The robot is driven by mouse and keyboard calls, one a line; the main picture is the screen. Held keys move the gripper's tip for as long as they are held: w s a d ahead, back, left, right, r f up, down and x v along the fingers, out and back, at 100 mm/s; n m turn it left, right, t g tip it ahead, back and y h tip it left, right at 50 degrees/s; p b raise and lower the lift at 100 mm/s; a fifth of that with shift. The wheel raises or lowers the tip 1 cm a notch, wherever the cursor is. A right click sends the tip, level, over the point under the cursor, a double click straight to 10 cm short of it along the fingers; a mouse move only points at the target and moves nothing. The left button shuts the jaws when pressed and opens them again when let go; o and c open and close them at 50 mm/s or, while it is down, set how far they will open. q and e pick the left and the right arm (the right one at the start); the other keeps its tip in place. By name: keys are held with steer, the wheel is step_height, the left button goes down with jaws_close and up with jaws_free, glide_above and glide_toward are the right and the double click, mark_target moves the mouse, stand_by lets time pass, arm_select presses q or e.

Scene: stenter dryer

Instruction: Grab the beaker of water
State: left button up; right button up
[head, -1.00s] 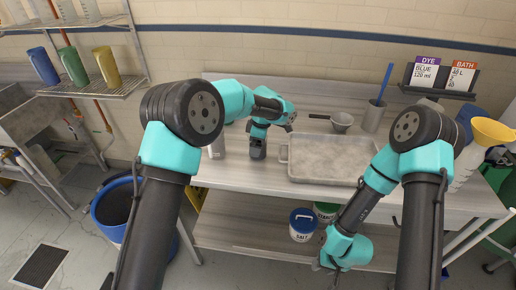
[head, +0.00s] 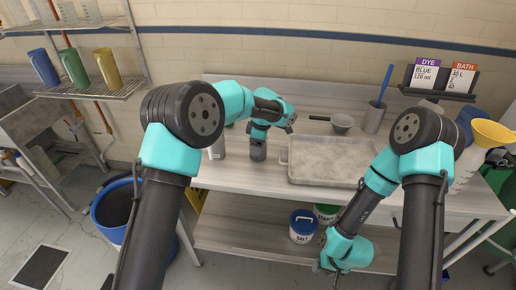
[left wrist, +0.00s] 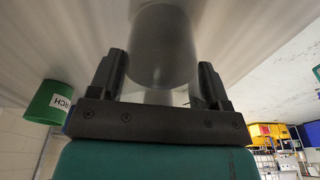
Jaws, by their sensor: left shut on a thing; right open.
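A grey, see-through beaker (left wrist: 162,42) stands out between the two dark fingers of my left gripper (left wrist: 161,68) in the left wrist view. The fingers are shut on its sides. Its contents cannot be made out. In the head view my left gripper (head: 258,152) hangs low over the bench, left of the metal tray, and I cannot clearly separate the beaker from it there. My right gripper (head: 328,264) is low in front of the bench, near the lower shelf, open and apart from the beaker. Its fingers are small in view.
The shallow tray (head: 332,160) lies on the bench right of my left gripper. A pale cylinder (head: 217,149) stands to the gripper's left. A ladle (head: 342,122) and a metal cup (head: 374,117) are behind. A salt tub (head: 302,228) stands on the lower shelf.

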arm_select(q)
steer(key=shift+r, duration=0.3)
steer(key=shift+r, duration=1.6)
steer(key=s+r, duration=0.1)
steer(key=s, duration=1.5)
steer(key=shift+r, duration=0.15)
